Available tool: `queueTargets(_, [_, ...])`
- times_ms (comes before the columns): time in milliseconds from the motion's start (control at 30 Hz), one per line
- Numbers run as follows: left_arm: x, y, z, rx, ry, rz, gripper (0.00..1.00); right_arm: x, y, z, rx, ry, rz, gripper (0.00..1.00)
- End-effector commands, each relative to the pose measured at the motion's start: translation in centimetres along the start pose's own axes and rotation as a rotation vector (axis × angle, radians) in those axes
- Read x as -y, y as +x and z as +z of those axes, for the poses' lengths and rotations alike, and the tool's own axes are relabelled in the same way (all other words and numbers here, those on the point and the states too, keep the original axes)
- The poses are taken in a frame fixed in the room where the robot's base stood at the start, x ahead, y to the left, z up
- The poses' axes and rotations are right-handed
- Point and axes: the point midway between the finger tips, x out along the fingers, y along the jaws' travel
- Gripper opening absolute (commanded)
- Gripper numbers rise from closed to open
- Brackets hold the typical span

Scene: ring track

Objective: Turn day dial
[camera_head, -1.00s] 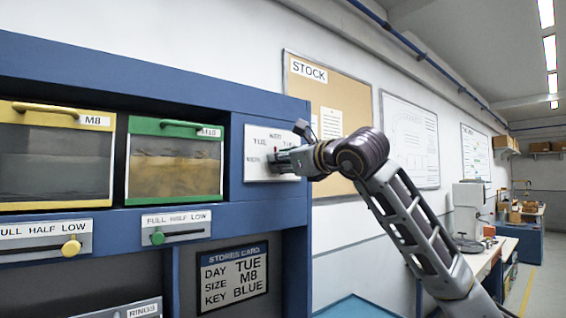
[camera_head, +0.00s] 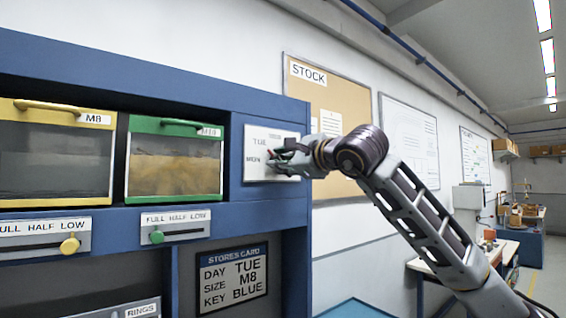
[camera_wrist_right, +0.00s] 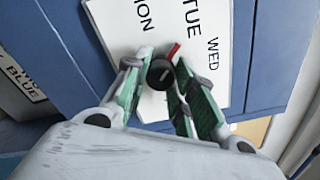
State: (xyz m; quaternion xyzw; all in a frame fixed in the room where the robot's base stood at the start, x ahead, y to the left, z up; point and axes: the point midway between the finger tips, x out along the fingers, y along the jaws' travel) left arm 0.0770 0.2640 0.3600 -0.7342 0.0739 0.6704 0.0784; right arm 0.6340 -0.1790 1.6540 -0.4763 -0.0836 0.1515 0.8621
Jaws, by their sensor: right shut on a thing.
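The day dial is a dark round knob (camera_wrist_right: 160,73) with a red pointer, on a white plate (camera_head: 257,166) at the right end of the blue cabinet. In the head view the right gripper (camera_head: 276,160) covers the knob. The stores card (camera_head: 233,277) reads DAY TUE, SIZE M8, KEY BLUE. My left gripper is out of view.
A yellow-framed M8 bin (camera_head: 55,155) and a green-framed bin (camera_head: 175,160) stand left of the plate. Sliders with a yellow knob (camera_head: 69,245) and a green knob (camera_head: 157,237) sit below them. A stock board (camera_head: 330,115) hangs on the wall behind my arm.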

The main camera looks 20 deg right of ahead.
Motion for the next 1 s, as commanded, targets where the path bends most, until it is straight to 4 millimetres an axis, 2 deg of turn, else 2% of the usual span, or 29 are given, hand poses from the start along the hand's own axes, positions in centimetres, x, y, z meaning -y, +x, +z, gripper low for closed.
queueTargets(533, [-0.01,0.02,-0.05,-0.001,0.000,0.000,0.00,-0.01,-0.02,0.07,0.002,-0.038,0.000,0.02])
queueTargets(567, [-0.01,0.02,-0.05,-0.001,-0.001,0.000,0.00,-0.01,-0.02,0.08,0.002,-0.038,0.000,0.27])
queueTargets(700, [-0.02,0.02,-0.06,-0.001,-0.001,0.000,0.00,-0.01,-0.01,0.07,0.001,-0.038,0.000,0.45])
queueTargets(733, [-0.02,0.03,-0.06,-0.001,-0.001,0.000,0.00,-0.01,-0.01,0.06,0.001,-0.038,0.000,0.47])
queueTargets(1000, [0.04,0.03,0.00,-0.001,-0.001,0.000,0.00,-0.02,0.00,0.03,0.001,-0.038,0.001,0.47])
